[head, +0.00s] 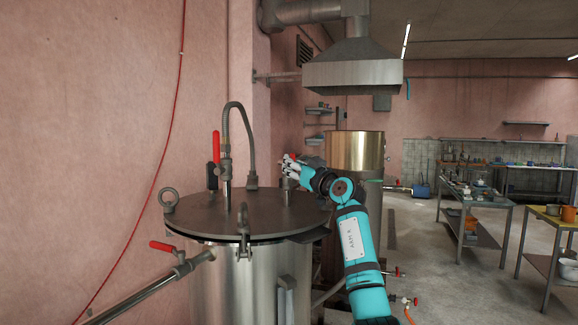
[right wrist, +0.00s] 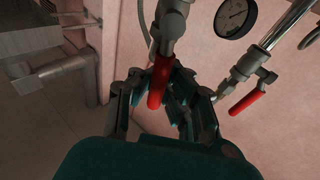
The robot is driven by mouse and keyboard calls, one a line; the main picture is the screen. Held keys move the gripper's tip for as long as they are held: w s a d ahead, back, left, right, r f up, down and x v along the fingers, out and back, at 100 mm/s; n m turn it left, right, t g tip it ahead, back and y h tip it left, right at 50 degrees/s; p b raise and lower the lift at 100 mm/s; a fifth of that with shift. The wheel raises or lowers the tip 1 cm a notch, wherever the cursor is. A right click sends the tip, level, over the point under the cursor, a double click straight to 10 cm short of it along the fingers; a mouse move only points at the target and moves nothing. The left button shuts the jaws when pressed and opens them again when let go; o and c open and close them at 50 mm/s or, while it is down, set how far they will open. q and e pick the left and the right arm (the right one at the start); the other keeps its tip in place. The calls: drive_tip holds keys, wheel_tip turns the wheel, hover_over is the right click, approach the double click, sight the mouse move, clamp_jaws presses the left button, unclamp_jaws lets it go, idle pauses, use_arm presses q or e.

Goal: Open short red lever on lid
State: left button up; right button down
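The steel tank's round lid (head: 230,215) is in the head view. My right gripper (head: 290,168) is over the lid's right side, at a small upright fitting (head: 287,190). A bit of red shows at its fingers. In the right wrist view, a short red lever (right wrist: 160,82) on a metal valve (right wrist: 170,22) lies between the fingers of my right gripper (right wrist: 160,98). The fingers stand apart on both sides of it, and I see no clear grip. My left gripper is not in view.
A longer red lever (head: 216,146) stands upright on the lid beside a bent hose (head: 243,125). Another red lever (head: 162,246) sits on the side pipe. The wrist view shows a gauge (right wrist: 235,17) and a second red lever (right wrist: 247,102). A brass-coloured tank (head: 355,150) stands behind my arm.

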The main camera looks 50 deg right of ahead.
drive_tip(key=shift+w+f, duration=0.1)
drive_tip(key=shift+f, duration=0.35)
drive_tip(key=c, duration=1.7)
unclamp_jaws()
drive_tip(key=shift+s+d+r, duration=0.1)
drive_tip(key=shift+s+d, duration=0.05)
drive_tip(key=shift+s, duration=0.1)
drive_tip(key=o, duration=0.4)
drive_tip(key=shift+s+d+r, duration=0.1)
drive_tip(key=shift+s+r, duration=0.2)
drive_tip(key=shift+s, duration=0.1)
drive_tip(key=shift+w, duration=0.25)
drive_tip(key=v, duration=1.2)
drive_tip(key=shift+s, duration=0.1)
